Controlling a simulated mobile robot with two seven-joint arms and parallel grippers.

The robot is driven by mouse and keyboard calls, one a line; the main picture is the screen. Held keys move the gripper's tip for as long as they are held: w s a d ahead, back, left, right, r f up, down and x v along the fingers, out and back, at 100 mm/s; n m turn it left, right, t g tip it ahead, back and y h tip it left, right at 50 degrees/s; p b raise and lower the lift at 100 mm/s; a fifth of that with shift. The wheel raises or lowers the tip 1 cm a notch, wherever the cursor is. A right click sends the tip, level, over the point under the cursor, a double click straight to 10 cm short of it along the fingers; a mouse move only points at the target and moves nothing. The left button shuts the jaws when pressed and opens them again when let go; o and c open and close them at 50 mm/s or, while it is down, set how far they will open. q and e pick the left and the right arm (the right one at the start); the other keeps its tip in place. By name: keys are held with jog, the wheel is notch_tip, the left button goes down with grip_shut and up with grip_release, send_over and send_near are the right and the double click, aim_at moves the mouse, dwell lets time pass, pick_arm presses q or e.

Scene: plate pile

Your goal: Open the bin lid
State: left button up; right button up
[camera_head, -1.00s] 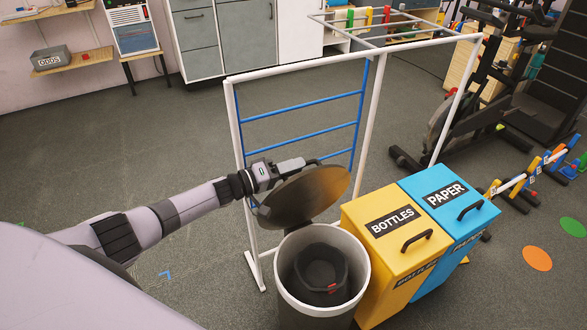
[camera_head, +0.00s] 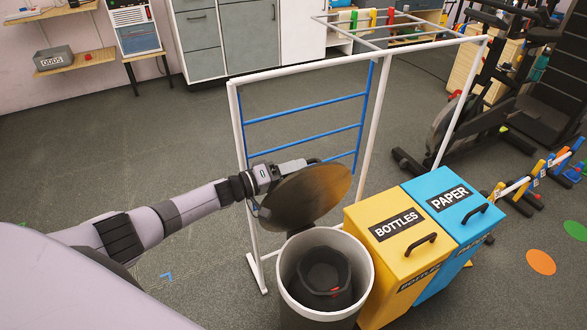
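The bin (camera_head: 285,285) is a round grey-white container that stands open, with a dark inner part (camera_head: 322,275) inside it. Its round dark-brown lid (camera_head: 315,198) is tilted up above the back left of the bin's rim. My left gripper (camera_head: 312,162) is at the lid's upper edge, with the lid in front of part of it. Its fingers are too small and partly hidden, so I cannot tell if they are shut on the lid. My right gripper is not in view.
A yellow BOTTLES bin (camera_head: 385,262) and a blue PAPER bin (camera_head: 462,222) stand right of the open bin, close beside it. A white frame (camera_head: 238,130) with blue bars (camera_head: 305,138) stands behind. The floor (camera_head: 130,160) at the left is clear.

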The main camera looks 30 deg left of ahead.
pick_arm(q)
jog(key=shift+r, duration=0.1)
jog(key=p+v, duration=0.1)
jog(key=v, duration=0.6)
dwell(0.4)
jog(key=shift+s+a, duration=0.1)
jog(key=shift+s, duration=0.05)
